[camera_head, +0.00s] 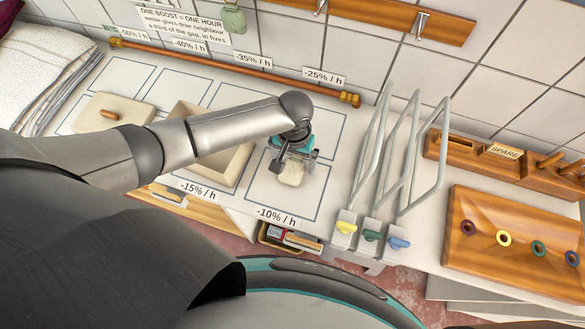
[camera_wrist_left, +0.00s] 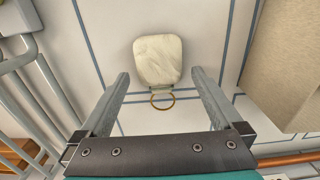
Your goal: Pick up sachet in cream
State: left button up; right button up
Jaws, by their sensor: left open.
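The cream sachet (camera_head: 291,173) lies on the white counter inside a blue-outlined square, behind the "-10% / h" label. In the left wrist view the sachet (camera_wrist_left: 158,58) is a rounded cream pad with a brass-coloured ring (camera_wrist_left: 162,101) at its near end. My left gripper (camera_head: 289,163) is above the sachet and partly covers it in the head view. In the left wrist view my left gripper (camera_wrist_left: 160,80) is open, its two fingers apart on either side of the ring, with nothing between them that I can see is gripped. My right gripper is not in view.
A cream open box (camera_head: 238,165) and a lid with a wooden handle (camera_head: 110,115) are left of the sachet. Grey metal loops (camera_head: 408,165) with coloured tabs stand to the right. A copper rail (camera_head: 220,66) runs along the back.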

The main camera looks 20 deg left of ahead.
pick_arm(q)
jog(key=shift+f, duration=0.35)
jog(key=c, duration=1.3)
jog(key=shift+r, duration=0.1)
